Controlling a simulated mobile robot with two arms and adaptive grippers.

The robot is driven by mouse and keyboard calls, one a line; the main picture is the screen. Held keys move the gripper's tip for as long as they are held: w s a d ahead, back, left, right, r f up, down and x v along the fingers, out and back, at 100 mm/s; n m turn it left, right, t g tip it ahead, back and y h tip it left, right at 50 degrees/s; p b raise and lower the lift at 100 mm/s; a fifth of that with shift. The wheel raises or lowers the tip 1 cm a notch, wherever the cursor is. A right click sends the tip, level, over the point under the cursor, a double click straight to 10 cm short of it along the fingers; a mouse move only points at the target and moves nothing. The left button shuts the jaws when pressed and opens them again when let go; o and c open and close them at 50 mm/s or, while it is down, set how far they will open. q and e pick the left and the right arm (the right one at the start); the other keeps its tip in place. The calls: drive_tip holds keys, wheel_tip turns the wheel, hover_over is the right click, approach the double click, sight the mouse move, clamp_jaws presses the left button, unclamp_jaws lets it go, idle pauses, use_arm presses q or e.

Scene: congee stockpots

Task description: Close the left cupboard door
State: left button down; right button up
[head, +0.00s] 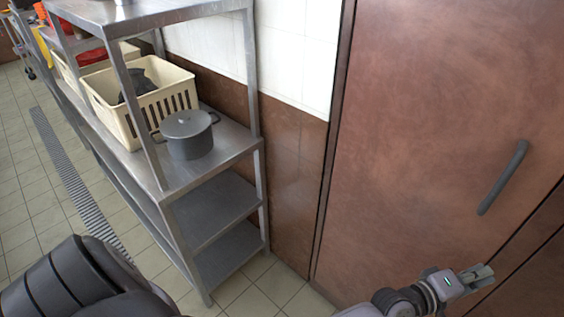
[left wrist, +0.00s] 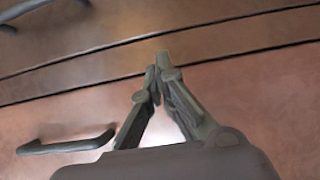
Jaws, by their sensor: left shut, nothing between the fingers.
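The left cupboard door (head: 420,130) is a large brown panel at the right of the head view, with a dark upright bar handle (head: 503,178) near its right edge. It looks flush or nearly flush; a small gap cannot be ruled out. My left gripper (head: 482,272) is shut and empty, in front of the door's lower right part, below the handle. In the left wrist view its fingertips (left wrist: 157,70) meet near a pair of dark seams. Whether they touch the panel cannot be told. My right gripper is not in view.
A steel shelf rack (head: 215,165) stands left of the cupboard, holding a grey pot (head: 188,136) and a cream crate (head: 130,110). The left wrist view shows two dark handles, one lower left (left wrist: 65,143) and one top left (left wrist: 42,8). Tiled floor is free at left.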

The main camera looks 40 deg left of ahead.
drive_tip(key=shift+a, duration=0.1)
use_arm(q)
drive_tip(key=v, duration=1.2)
drive_tip(key=s+a+f+m+g+y, duration=0.1)
drive_tip(key=a+f+m+g+y, duration=0.15)
drive_tip(key=f, duration=0.75)
drive_tip(key=s+a+f+m+g+y, duration=0.1)
drive_tip(key=a+f, duration=0.3)
drive_tip(key=f, duration=0.7)
drive_tip(key=s+a+f+m+g+y, duration=0.2)
drive_tip(key=s+a+f, duration=0.2)
drive_tip(key=f, duration=0.4)
drive_tip(key=s+a+f+m+g+y, duration=0.1)
drive_tip(key=s+a+f+m, duration=0.15)
drive_tip(key=s+f, duration=0.35)
drive_tip(key=s+a+f+m+g+y, duration=0.1)
drive_tip(key=s+a+f+g, duration=0.1)
drive_tip(key=s+a+f, duration=0.3)
drive_tip(key=s+a+f+m+g+y, duration=0.1)
drive_tip(key=s+a+f, duration=0.4)
drive_tip(key=s, duration=0.8)
drive_tip(key=s+a+f+m+g+y, duration=0.2)
drive_tip(key=s+a+f+m+g, duration=0.1)
drive_tip(key=s+f, duration=0.4)
drive_tip(key=shift+s+a+f+g, duration=0.2)
drive_tip(key=shift+s+a+g, duration=0.45)
drive_tip(key=shift+s+a, duration=0.5)
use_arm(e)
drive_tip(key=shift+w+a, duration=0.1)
